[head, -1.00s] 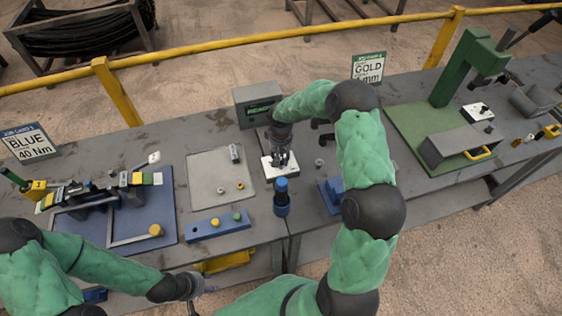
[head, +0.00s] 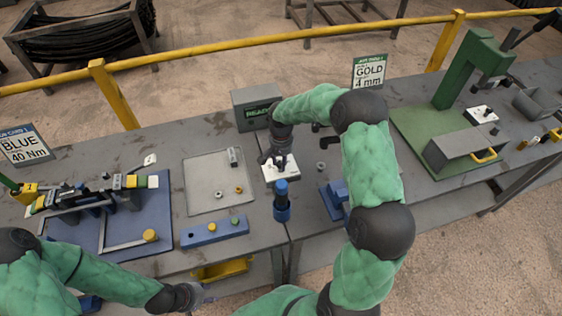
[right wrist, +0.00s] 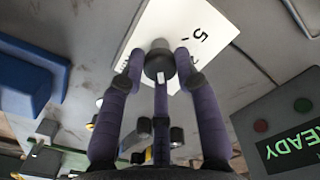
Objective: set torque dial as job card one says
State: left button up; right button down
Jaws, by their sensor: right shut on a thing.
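Job card one (head: 24,146) stands at the far left in the head view and reads BLUE, 40 Nm. The torque dial has a white scale plate (head: 287,169), with a grey round knob (right wrist: 158,62) above it in the right wrist view.
A grey box (head: 257,108) reading READY stands behind the dial. A blue-topped post (head: 281,203) stands just in front.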

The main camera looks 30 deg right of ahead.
jog(key=c, duration=0.9)
grip_release()
notch_tip(320, 180, up, 12)
dwell(0.3)
